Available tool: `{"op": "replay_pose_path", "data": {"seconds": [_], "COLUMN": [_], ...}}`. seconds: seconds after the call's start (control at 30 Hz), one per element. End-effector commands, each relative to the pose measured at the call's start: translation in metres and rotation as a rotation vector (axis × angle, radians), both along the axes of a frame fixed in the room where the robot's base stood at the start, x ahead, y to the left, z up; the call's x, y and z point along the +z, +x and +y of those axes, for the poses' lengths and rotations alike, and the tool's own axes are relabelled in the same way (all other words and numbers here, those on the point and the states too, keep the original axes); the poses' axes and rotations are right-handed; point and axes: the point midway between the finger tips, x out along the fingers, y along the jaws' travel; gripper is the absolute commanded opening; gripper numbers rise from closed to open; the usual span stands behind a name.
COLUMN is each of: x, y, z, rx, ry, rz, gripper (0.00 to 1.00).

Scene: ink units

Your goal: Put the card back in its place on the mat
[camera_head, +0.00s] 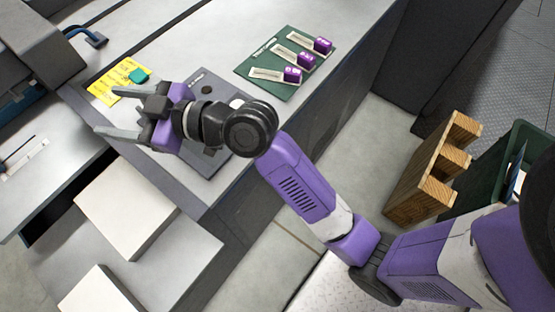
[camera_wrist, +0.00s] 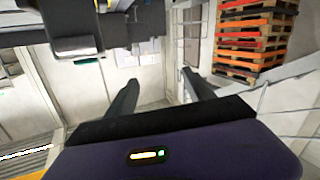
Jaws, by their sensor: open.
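A green mat (camera_head: 243,70) lies on the light worktop at the upper middle of the head view. Several white printed strips lie on it, three of them each with a purple block (camera_head: 322,45) at the right end. A yellow printed card (camera_head: 106,88) lies on the worktop to the left, with a small teal piece (camera_head: 139,75) at its upper right. I cannot tell which card the task means. My gripper (camera_head: 108,110) is open and empty, in front of the yellow card in the picture. The wrist view shows its two fingers (camera_wrist: 160,80) apart with nothing between them.
A dark grey panel (camera_head: 222,95) is on the worktop, partly hidden by my arm. White boxes (camera_head: 125,210) stand at lower left. A dark machine (camera_head: 35,40) is at upper left. A wooden pallet (camera_head: 432,170) and green bin (camera_head: 530,135) are at right. The wrist view shows stacked pallets (camera_wrist: 250,40).

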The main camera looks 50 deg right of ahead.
Motion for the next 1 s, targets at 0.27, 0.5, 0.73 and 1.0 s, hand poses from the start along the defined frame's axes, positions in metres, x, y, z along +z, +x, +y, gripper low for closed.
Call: {"op": "replay_pose_path", "data": {"seconds": [0.27,0.5,0.73,1.0], "x": [-0.066,-0.115,-0.13,-0.109], "y": [-0.08,-0.177,-0.279,-0.361], "z": [-0.013,-0.044,-0.082,-0.115], "rx": [-0.259,-0.45,-0.552,-0.536], "ry": [0.25,0.31,0.254,0.142], "rz": [0.13,0.217,0.256,0.248], "gripper": [0.62,0.62,0.62,0.62]}}
